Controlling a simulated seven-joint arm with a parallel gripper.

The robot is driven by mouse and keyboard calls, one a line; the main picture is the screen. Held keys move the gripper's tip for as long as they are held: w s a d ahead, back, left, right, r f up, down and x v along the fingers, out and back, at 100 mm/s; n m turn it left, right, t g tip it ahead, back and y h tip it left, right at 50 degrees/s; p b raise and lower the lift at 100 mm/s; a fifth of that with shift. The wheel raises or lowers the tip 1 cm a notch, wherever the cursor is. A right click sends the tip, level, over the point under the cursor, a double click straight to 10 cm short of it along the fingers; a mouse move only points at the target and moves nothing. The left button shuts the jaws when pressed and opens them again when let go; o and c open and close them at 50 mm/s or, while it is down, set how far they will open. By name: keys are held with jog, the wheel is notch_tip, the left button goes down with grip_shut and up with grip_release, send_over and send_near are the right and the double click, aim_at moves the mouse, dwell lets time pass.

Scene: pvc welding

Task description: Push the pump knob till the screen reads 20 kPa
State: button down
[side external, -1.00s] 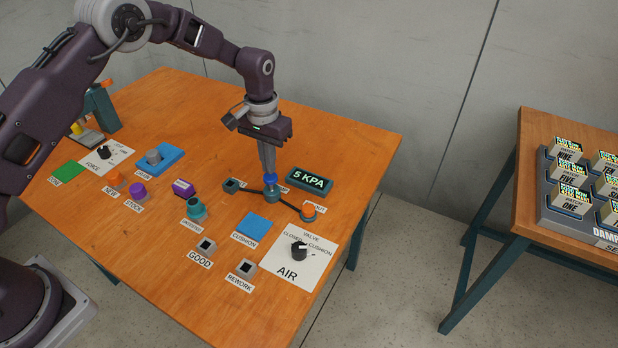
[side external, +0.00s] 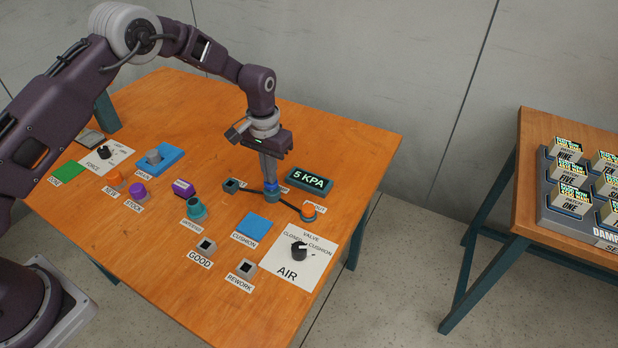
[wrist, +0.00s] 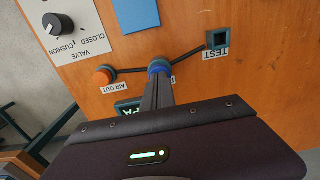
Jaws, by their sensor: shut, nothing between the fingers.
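The pump (side external: 272,196) is a teal base with a blue knob (side external: 271,187) on top. My gripper (side external: 269,180) is shut, points straight down, and its fingertips rest on the knob, which sits low in its base. The knob also shows in the wrist view (wrist: 158,65), just beyond my fingers (wrist: 157,82). The screen (side external: 309,182) behind and right of the pump reads 5 KPA. In the wrist view the screen is mostly hidden by my gripper body.
Dark tubes run from the pump to the TEST socket (side external: 232,186) and the orange AIR OUT port (side external: 308,211). The valve knob (side external: 299,250) and blue cushion pad (side external: 257,226) lie nearer the front. Bare table lies behind the pump.

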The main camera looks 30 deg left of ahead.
jog(key=shift+f, duration=0.5)
jog(key=shift+r, duration=2.75)
notch_tip(320, 180, up, 5)
jog(key=shift+f, duration=3.05)
jog(key=shift+f, duration=0.1)
